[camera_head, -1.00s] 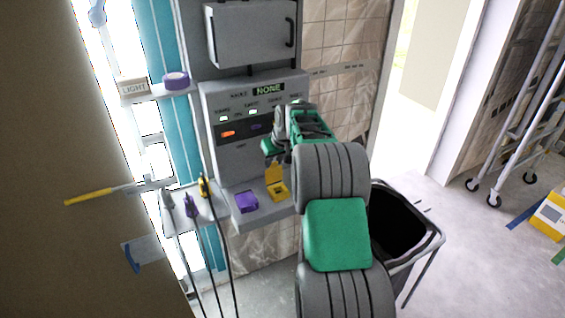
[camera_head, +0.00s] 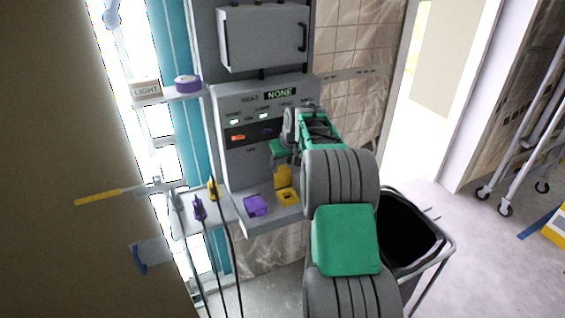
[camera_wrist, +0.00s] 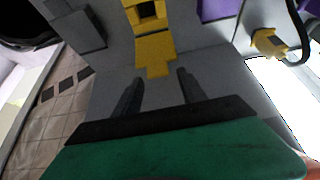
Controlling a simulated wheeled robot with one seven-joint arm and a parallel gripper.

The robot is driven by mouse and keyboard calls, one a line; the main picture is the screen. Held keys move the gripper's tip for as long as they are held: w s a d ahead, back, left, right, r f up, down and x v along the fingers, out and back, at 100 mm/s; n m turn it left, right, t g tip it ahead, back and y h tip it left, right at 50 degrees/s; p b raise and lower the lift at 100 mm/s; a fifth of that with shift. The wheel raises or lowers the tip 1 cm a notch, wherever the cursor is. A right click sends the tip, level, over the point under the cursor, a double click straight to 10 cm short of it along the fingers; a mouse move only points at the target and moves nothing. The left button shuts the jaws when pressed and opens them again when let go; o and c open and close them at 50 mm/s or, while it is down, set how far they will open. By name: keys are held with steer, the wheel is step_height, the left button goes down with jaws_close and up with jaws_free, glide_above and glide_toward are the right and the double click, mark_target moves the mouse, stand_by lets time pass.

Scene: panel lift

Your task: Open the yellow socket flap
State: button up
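The yellow socket (camera_head: 288,196) sits on the panel's lower ledge, to the right of the purple socket (camera_head: 256,205). Its yellow flap (camera_head: 283,177) stands raised at the back of the socket, so the square opening shows. In the wrist view, the flap (camera_wrist: 155,53) and the yellow socket's dark opening (camera_wrist: 147,11) are also visible. My gripper (camera_wrist: 160,78) is open, with its two dark fingers apart and the flap's end just ahead between their tips. I see nothing held and cannot tell whether a finger touches the flap. In the head view, my arm partly hides the gripper.
A grey cabinet (camera_head: 262,38) hangs above the panel. Purple and yellow plugs (camera_head: 213,189) with hanging cables are at the left on a side shelf (camera_head: 190,228). A black bin (camera_head: 410,235) stands right of my arm.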

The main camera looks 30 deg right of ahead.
steer(key=shift+s+f, duration=0.1)
steer(key=b+v, duration=0.1)
steer(key=v, duration=0.6)
steer(key=shift+s+r+b, duration=0.15)
steer(key=shift+r+b, duration=0.2)
steer(key=shift+b, duration=0.05)
steer(key=s+a+f+m+g, duration=0.1)
steer(key=s+f+m+g, duration=0.15)
steer(key=s+f, duration=0.65)
steer(key=s+a+f+g, duration=0.1)
steer(key=s+a+f, duration=0.15)
steer(key=s, duration=0.25)
steer(key=s+a+f+g, duration=0.1)
steer(key=s+a+f, duration=0.15)
steer(key=s, duration=0.35)
steer(key=s+a+r, duration=0.3)
steer(key=s+a, duration=0.7)
steer(key=s, duration=0.2)
steer(key=w+a+r+n+t, duration=0.1)
steer(key=a+r+n+t, duration=0.2)
steer(key=a+r, duration=0.3)
steer(key=shift+w+a+r, duration=0.3)
steer(key=shift+a+r, duration=0.05)
steer(key=shift+a, duration=0.05)
